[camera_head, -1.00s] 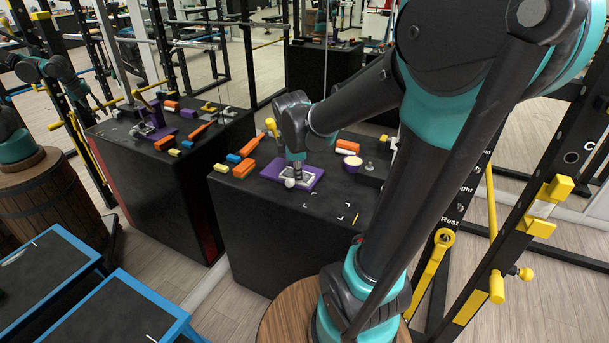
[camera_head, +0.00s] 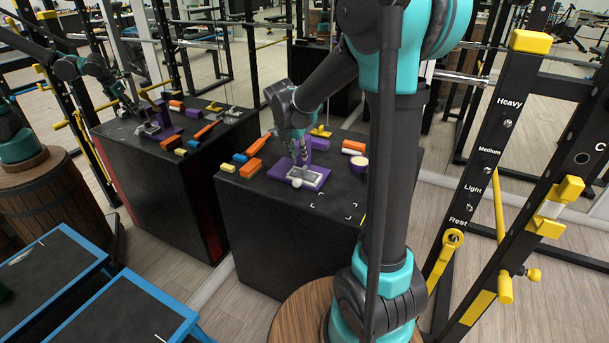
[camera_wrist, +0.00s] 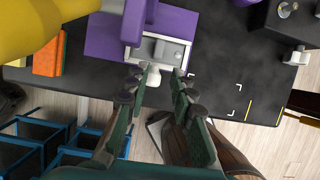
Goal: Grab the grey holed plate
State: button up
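The grey holed plate (camera_head: 305,177) lies on a purple base (camera_head: 282,175) on top of the black box-shaped table. In the wrist view the grey plate (camera_wrist: 173,54) sits at the upper middle, over the purple base (camera_wrist: 104,36). A small white round piece (camera_wrist: 154,77) is at the plate's near edge. My gripper (camera_head: 294,161) points down just behind the plate in the head view. In the wrist view my gripper (camera_wrist: 163,71) has its two fingertips apart, close to the plate's edge and the white piece. I cannot tell whether they touch.
Orange (camera_head: 250,168), blue and yellow (camera_head: 228,167) blocks lie at the table's left. A purple block (camera_head: 320,143), an orange-white piece (camera_head: 354,148) and a cup (camera_head: 359,164) are behind and right. The front tabletop is clear. A mirror behind reflects the table; a rack (camera_head: 490,170) stands right.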

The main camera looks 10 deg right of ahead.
aim_at(302, 169)
jog(key=x, duration=1)
jog(key=shift+a+f, duration=0.15)
jog(key=shift+a, duration=0.05)
grip_shut()
